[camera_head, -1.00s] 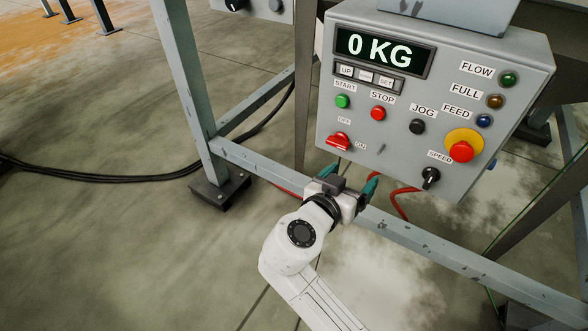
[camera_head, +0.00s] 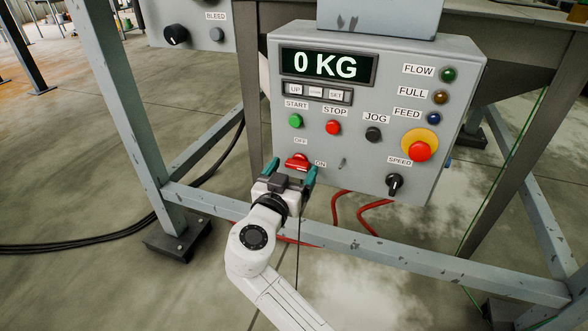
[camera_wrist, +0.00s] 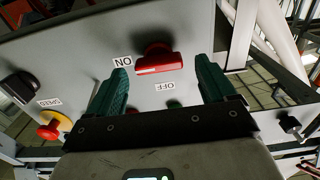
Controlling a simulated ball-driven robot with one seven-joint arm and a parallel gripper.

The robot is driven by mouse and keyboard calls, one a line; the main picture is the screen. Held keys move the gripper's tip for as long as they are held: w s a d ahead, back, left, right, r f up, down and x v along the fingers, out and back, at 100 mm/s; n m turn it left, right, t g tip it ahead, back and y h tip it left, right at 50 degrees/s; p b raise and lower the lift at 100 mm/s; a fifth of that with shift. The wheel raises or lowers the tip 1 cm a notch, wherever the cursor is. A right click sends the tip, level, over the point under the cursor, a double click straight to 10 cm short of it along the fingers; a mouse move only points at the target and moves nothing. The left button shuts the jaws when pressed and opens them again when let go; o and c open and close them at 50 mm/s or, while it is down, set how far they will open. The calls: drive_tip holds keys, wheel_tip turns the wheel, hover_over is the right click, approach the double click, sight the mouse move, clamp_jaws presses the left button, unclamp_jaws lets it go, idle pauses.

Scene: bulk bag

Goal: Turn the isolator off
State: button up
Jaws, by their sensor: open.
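The isolator is a red rotary handle (camera_head: 297,162) low on the left of the grey control box (camera_head: 360,60). Its handle lies roughly level, toward the ON label (camera_head: 320,163); the OFF label (camera_head: 300,141) is above it. My gripper (camera_head: 291,170) is open just in front of and below the handle, its teal fingers either side of it in the picture. In the wrist view, turned over, the red handle (camera_wrist: 158,60) shows beyond and between the fingertips (camera_wrist: 161,70), with ON to its left and OFF below. I cannot tell whether the fingers touch it.
Start (camera_head: 295,121), stop (camera_head: 333,128) and jog (camera_head: 373,134) buttons sit above. A red emergency button (camera_head: 420,151) and black speed knob (camera_head: 395,184) are to the right. A steel frame rail (camera_head: 400,262) crosses below the box. Red cables (camera_head: 340,210) hang beneath.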

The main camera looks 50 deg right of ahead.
drive_tip(key=shift+w+d, duration=0.2)
drive_tip(key=shift+d, duration=0.5)
drive_tip(key=shift+c, duration=0.3)
drive_tip(key=c, duration=1)
